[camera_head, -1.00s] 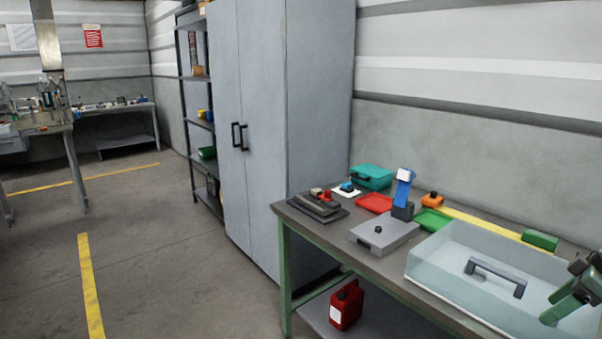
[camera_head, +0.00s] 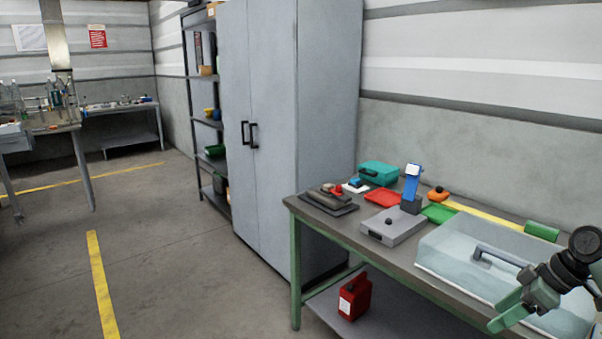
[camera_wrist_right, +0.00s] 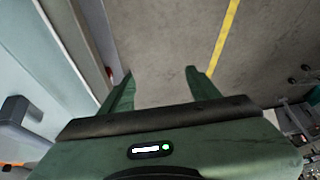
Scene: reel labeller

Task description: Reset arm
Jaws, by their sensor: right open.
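My right gripper (camera_head: 510,312) comes in from the right edge in the head view, in front of the clear box with a dark handle. In the right wrist view its two green fingers (camera_wrist_right: 160,85) stand apart with only the floor seen between them. It holds nothing. My left gripper is not in the head view.
A green-framed bench (camera_head: 345,226) carries the clear lidded box (camera_head: 450,262), a grey box (camera_head: 393,226), a blue device (camera_head: 411,185), red and green trays, and a teal case (camera_head: 379,173). A red canister (camera_head: 355,297) sits on its lower shelf. A grey cabinet (camera_head: 270,120) stands behind. Floor at left is clear.

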